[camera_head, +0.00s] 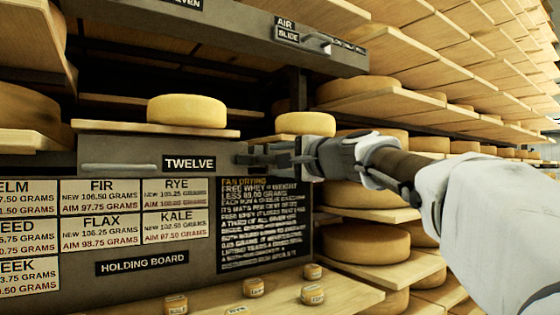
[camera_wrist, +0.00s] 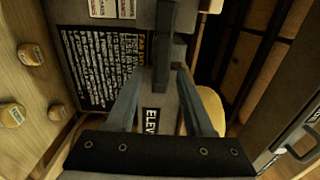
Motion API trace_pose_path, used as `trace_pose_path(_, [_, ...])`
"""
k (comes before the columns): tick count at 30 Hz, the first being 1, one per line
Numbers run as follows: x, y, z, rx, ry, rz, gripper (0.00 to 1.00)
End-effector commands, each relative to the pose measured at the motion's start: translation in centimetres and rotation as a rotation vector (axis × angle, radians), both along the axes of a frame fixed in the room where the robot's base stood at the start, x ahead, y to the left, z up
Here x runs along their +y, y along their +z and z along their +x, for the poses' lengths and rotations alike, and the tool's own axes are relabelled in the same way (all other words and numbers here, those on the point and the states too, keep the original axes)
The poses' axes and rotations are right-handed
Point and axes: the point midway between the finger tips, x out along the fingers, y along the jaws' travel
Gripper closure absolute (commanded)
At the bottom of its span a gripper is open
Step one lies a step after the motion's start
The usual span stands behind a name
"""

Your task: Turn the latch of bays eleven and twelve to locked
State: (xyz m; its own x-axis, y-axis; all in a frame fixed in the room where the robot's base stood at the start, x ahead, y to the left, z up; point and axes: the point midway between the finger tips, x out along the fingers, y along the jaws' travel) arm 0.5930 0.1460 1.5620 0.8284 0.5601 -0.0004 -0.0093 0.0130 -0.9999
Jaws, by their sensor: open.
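The grey front marked TWELVE (camera_head: 148,150) spans the middle of the head view, with a pale bar handle (camera_head: 119,167) at its left. A label ending in "EVEN" (camera_head: 186,4) is cut off at the top edge. My gripper (camera_head: 243,160) is at the right end of the TWELVE front. In the wrist view my gripper (camera_wrist: 165,70) is open, its fingers on either side of a dark grey bar (camera_wrist: 168,20) that looks like the latch. I cannot tell whether they touch it. A label starting "ELEV" (camera_wrist: 152,121) shows between the fingers. In the head view my gripper hides the latch.
A pale cheese wheel (camera_head: 187,111) sits on a board above TWELVE. An AIR SLIDE lever (camera_head: 318,42) is at upper right. A black text board (camera_head: 265,225) and a holding board (camera_head: 60,225) are below. Small labelled cheeses (camera_head: 312,294) stand on the wooden shelf. Racks fill the right.

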Motion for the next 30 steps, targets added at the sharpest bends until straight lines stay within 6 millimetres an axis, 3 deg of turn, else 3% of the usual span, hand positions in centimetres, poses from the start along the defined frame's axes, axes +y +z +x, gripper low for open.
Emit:
trace_pose_path(5, [-0.2,0.0,-0.2,-0.001,-0.001,0.0,0.47])
trace_pose_path(10, [-1.4,-0.1,-1.9,-0.003,-0.003,-0.001,0.47])
trace_pose_path(24, [-7.4,-0.1,-11.0,-0.003,-0.003,-0.001,0.47])
trace_pose_path(30, [-9.1,0.0,-13.5,-0.001,-0.001,0.0,0.47])
